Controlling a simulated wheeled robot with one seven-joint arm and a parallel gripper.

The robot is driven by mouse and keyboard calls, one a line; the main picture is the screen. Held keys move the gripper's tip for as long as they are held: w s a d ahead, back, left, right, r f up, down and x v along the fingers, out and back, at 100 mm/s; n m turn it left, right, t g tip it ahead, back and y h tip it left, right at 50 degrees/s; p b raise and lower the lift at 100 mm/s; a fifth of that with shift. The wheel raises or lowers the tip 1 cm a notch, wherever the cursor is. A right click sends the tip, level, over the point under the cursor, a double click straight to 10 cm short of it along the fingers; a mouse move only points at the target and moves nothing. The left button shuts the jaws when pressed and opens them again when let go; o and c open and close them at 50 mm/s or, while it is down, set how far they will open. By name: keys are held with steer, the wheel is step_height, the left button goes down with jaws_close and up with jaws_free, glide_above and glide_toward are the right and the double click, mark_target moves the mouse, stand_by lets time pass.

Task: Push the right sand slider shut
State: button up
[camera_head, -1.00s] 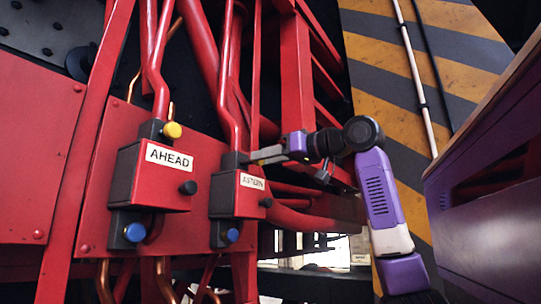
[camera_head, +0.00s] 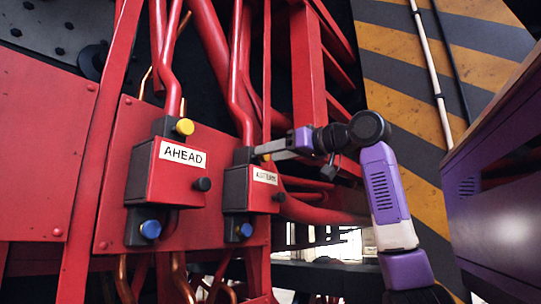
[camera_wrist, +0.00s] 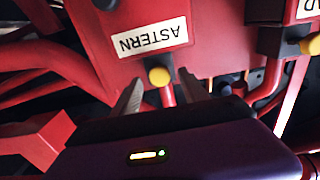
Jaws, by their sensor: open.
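The right box, labelled ASTERN (camera_head: 265,177), is red and black and fixed to a red plate. It has a black knob (camera_head: 278,197) on its face and a blue knob (camera_head: 246,230) below. Its yellow knob (camera_wrist: 160,76) shows plainly in the wrist view and is mostly hidden in the head view. My gripper (camera_wrist: 160,88) is open, with one finger on each side of the yellow knob; I cannot tell whether they touch it. Which part is the sand slider itself is not clear.
The left box, labelled AHEAD (camera_head: 184,157), stands close beside it, with a yellow knob (camera_head: 185,126) on top. Red pipes (camera_head: 238,75) rise above both boxes. A purple cabinet (camera_head: 500,210) and a striped yellow and grey floor (camera_head: 400,60) are at the right.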

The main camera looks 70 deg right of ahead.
steer(key=b+v, duration=0.1)
steer(key=v, duration=0.5)
steer(key=shift+s, duration=0.35)
steer(key=shift+a, duration=0.1)
